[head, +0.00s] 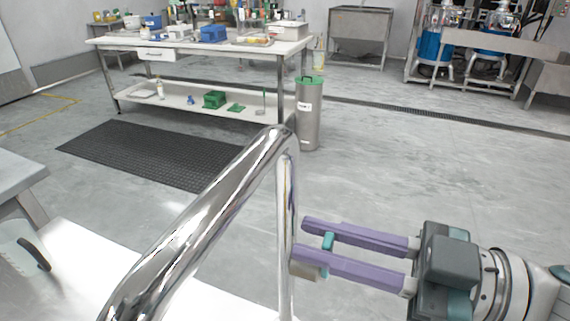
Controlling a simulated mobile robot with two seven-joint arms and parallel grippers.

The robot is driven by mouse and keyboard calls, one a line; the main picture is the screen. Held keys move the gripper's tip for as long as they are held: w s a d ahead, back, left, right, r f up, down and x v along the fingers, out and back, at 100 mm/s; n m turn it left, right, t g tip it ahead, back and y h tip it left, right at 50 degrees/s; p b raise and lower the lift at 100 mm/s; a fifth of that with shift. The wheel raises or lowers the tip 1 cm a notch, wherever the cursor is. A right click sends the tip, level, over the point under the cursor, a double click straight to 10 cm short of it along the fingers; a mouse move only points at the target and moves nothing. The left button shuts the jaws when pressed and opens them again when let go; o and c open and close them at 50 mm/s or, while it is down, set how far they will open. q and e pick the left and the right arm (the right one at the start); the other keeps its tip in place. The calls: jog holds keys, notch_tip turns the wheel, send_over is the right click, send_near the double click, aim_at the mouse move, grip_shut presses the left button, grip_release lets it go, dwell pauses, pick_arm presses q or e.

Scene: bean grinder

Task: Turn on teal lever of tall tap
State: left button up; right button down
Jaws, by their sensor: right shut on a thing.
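The tall tap (205,220) is a shiny chrome pipe that rises from the lower left to a bend near the middle of the head view. A thin upright chrome rod (285,230) stands below the bend. The small teal lever (328,241) sits between the purple fingers of my right gripper (305,240). The gripper comes in from the right and is shut on the lever. The lever's base is partly hidden by the nearer finger. My left gripper is not in view.
A bright white surface (110,265) lies under the tap. A grey table edge (20,175) is at the left. Across the floor stand a workbench (200,45) with several items, a black mat (140,152) and a metal bin (308,115). The floor at right is clear.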

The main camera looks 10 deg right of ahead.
jog(key=shift+s, duration=0.1)
jog(key=c, duration=0.8)
grip_release()
jog(key=shift+o, duration=0.2)
jog(key=b+v, duration=0.1)
jog(key=v, duration=0.9)
jog(key=shift+a, duration=0.1)
